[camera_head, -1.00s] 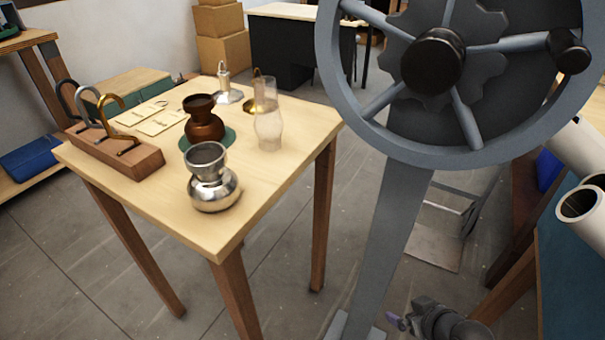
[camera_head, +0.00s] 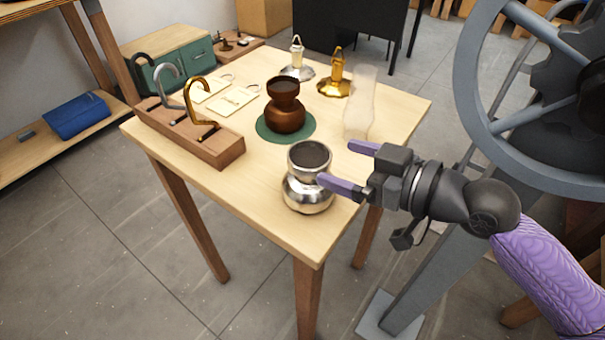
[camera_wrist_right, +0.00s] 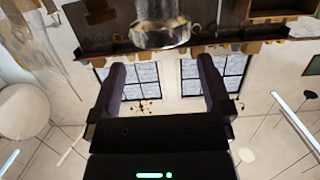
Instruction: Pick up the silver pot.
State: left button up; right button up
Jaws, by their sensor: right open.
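The silver pot (camera_head: 307,193), shiny with a round belly and flared open neck, stands upright near the table's front corner. My right gripper (camera_head: 336,163) comes in from the right with its two purple fingers apart and nothing between them. In the head view its nearer fingertip overlaps the pot's right edge; I cannot tell whether it touches. In the right wrist view the pot (camera_wrist_right: 160,25) is at the top, beyond the open fingers (camera_wrist_right: 162,72). My left gripper is not in view.
On the wooden table (camera_head: 270,215) are a copper pot (camera_head: 286,112) on a green disc, a glass chimney (camera_head: 359,105) close behind my right gripper, brass (camera_head: 336,75) and silver (camera_head: 297,62) lamp parts, cards, and a wooden block (camera_head: 195,138) with hooks. A large grey wheel (camera_head: 475,90) stands right.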

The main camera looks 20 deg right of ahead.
aim_at(292, 150)
jog(key=x, duration=0.4)
jog(key=b+x, duration=0.1)
jog(key=x, duration=0.1)
jog(key=shift+w+a+f, duration=0.15)
jog(key=shift+a+f, duration=0.05)
jog(key=shift+f, duration=0.2)
jog(key=shift+c, duration=0.3)
grip_shut()
